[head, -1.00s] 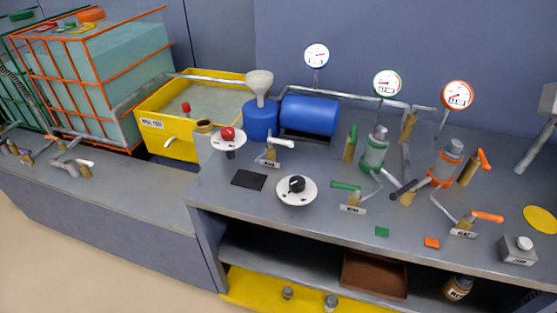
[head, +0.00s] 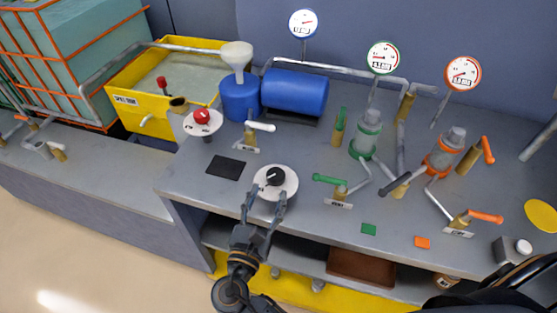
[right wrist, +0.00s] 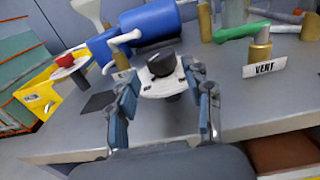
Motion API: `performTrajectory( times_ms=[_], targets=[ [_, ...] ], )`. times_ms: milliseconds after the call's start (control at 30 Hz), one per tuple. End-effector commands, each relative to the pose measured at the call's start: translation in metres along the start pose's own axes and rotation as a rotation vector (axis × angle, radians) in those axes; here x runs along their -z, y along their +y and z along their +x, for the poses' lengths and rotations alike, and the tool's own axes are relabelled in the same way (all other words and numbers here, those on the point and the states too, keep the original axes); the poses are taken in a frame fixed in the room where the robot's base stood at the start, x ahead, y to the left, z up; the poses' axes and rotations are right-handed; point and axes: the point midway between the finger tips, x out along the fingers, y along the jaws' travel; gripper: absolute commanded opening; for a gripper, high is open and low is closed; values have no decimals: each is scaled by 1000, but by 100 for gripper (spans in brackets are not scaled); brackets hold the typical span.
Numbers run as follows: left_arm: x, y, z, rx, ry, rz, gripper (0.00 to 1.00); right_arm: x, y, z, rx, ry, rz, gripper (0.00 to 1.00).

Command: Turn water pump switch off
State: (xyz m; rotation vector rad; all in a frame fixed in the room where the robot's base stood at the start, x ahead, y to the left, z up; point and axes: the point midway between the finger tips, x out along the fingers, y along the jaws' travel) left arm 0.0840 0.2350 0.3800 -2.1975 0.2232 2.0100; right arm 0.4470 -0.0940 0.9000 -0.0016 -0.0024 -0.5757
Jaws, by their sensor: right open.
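The switch is a black rotary knob (head: 275,176) on a round white plate (head: 288,186) near the bench's front edge, in front of the blue pump (head: 294,92). In the right wrist view the knob (right wrist: 162,65) sits just beyond and between the fingertips. My right gripper (head: 264,199) is open, at the near edge of the plate, with one finger on each side. It holds nothing, and its fingers (right wrist: 163,82) are apart in the wrist view. I cannot tell whether a fingertip touches the plate. My left gripper is not in view.
A red button (head: 202,116) on a white plate stands left of the knob, behind a black square (head: 226,168). The white-handled valve (head: 260,127) is behind it; the green-handled valve (head: 330,180) is close on the right. The yellow tank (head: 126,102) stands at the left.

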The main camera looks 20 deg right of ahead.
Motion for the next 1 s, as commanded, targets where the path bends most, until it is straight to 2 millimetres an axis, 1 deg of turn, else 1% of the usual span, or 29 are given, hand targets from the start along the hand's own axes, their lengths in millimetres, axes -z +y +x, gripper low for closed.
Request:
performTrajectory(
  times_ms=[33, 100, 300, 400, 500, 700, 933, 967, 1000],
  targets=[
    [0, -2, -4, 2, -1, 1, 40, -3, 0, 12, 1, -5, -2, 51],
    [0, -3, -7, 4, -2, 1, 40, -3, 0, 28, 1, -4, -1, 51],
    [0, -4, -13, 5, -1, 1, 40, -2, 0, 69, -1, -3, -2, 51],
    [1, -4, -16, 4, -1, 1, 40, -1, 0, 85, 0, -1, 0, 51],
    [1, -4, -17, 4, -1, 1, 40, 0, 0, 97, -2, 0, -1, 51],
    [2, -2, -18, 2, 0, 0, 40, 1, 0, 107, -1, 1, -1, 51],
    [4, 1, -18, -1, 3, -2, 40, 1, 0, 107, -2, 2, 0, 51],
    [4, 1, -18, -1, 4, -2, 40, 1, 0, 107, -2, 2, 0, 47],
    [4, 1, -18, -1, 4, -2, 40, 1, 0, 107, -2, 2, 0, 38]
  ],
)
